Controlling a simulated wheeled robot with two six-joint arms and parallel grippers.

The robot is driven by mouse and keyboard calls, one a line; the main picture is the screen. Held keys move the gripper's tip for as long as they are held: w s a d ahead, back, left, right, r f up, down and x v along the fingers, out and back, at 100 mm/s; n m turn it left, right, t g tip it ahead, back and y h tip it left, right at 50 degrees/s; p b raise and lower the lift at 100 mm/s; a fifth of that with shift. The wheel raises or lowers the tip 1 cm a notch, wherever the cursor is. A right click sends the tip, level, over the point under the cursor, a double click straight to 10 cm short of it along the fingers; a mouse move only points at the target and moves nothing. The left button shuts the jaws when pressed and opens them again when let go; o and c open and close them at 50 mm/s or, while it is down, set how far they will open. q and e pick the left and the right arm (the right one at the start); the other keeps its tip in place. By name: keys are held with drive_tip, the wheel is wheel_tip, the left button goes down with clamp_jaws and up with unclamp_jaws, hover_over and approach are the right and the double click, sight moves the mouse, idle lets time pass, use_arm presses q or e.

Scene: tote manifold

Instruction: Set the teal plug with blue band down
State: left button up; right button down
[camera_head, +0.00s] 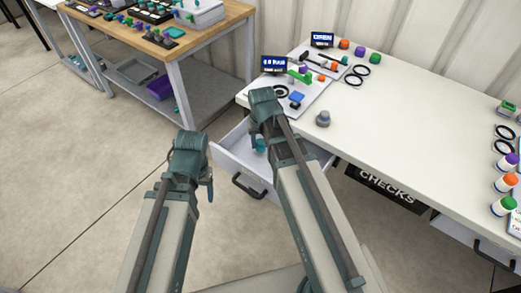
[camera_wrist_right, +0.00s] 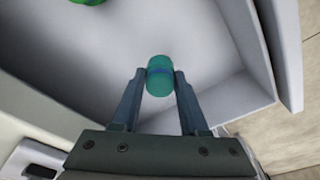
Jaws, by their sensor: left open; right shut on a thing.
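The teal plug with blue band (camera_wrist_right: 160,84) is between the fingertips of my right gripper (camera_wrist_right: 160,77), which is shut on it. In the right wrist view it is over the pale floor of an open drawer (camera_wrist_right: 215,70); I cannot tell if it touches the floor. In the head view the right gripper (camera_head: 259,141) reaches down into the drawer (camera_head: 229,152), and the teal plug (camera_head: 261,146) shows partly. My left gripper (camera_head: 209,188) is open and empty, outside the drawer to the left.
A green thing (camera_wrist_right: 88,2) lies in the drawer, cut off by the picture edge. The white table (camera_head: 415,130) above holds a grey knobbed piece (camera_head: 323,119), a tray of parts (camera_head: 312,92) and black rings (camera_head: 356,76). A wooden bench (camera_head: 215,32) stands at the back left.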

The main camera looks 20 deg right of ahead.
sight(260, 148)
wheel_tip(260, 148, down, 3)
drive_tip(key=shift+f+b, duration=0.1)
drive_tip(key=shift+b, duration=1.05)
drive_tip(key=shift+c, duration=2.2)
unclamp_jaws()
wheel_tip(260, 148, up, 12)
drive_tip(key=s+p, duration=0.2)
drive_tip(key=p, duration=1)
drive_tip(key=s+a+n+g+h, duration=0.1)
drive_tip(key=s+a+n, duration=0.4)
drive_tip(key=s+a, duration=0.5)
drive_tip(key=shift+s+a+g, duration=0.3)
drive_tip(key=shift+s+g, duration=0.2)
drive_tip(key=shift+s, duration=0.75)
